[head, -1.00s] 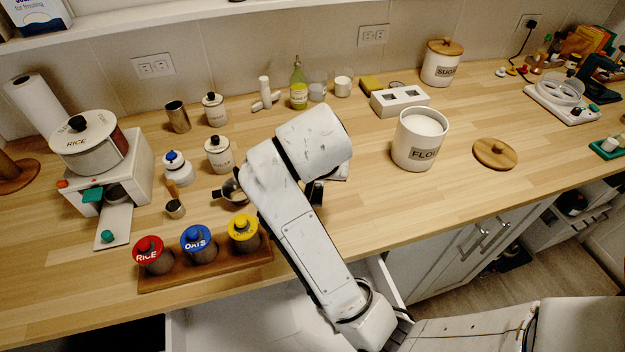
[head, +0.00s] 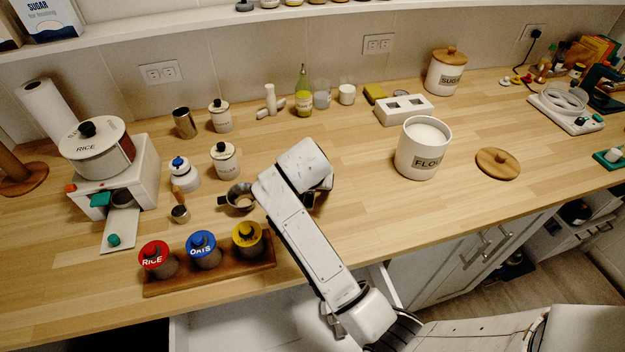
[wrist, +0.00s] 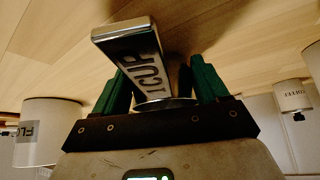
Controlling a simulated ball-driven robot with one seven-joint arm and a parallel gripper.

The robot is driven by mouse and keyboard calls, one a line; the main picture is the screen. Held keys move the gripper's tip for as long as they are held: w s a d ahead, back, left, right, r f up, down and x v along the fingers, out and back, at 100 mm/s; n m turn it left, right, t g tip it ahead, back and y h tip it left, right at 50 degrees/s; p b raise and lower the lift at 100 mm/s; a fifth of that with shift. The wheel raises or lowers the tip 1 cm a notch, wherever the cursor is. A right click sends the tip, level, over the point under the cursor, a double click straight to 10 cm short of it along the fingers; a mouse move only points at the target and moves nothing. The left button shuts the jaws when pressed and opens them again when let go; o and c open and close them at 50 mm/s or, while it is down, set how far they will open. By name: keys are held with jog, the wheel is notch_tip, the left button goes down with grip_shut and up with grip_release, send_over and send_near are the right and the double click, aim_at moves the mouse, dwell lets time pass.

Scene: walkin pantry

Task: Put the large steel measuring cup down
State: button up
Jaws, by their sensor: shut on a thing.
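The large steel measuring cup is in my gripper (wrist: 160,88). In the wrist view its flat steel handle (wrist: 140,58), marked "1 CUP", stands out between the two green fingers, with a round steel edge near the finger bases. The fingers are shut on it. In the head view my gripper (head: 314,197) is over the counter, right of the yellow-lidded jar. My arm mostly hides it there, with a dark rounded part showing beside the wrist. I cannot tell the gap between cup and counter.
A steel bowl-shaped vessel (head: 240,197) sits just left of my arm. A rack (head: 210,278) with red, blue and yellow lidded jars (head: 247,236) stands in front. The flour canister (head: 422,150) stands to the right. Counter between it and my gripper is clear.

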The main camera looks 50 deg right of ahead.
jog(key=shift+f, duration=0.2)
jog(key=o, duration=1.1)
jog(key=shift+r, duration=0.1)
jog(key=shift+a+r, duration=0.1)
jog(key=shift+r, duration=0.15)
jog(key=v, duration=1.1)
jog(key=shift+s+a+r, duration=0.15)
jog(key=shift+r, duration=0.05)
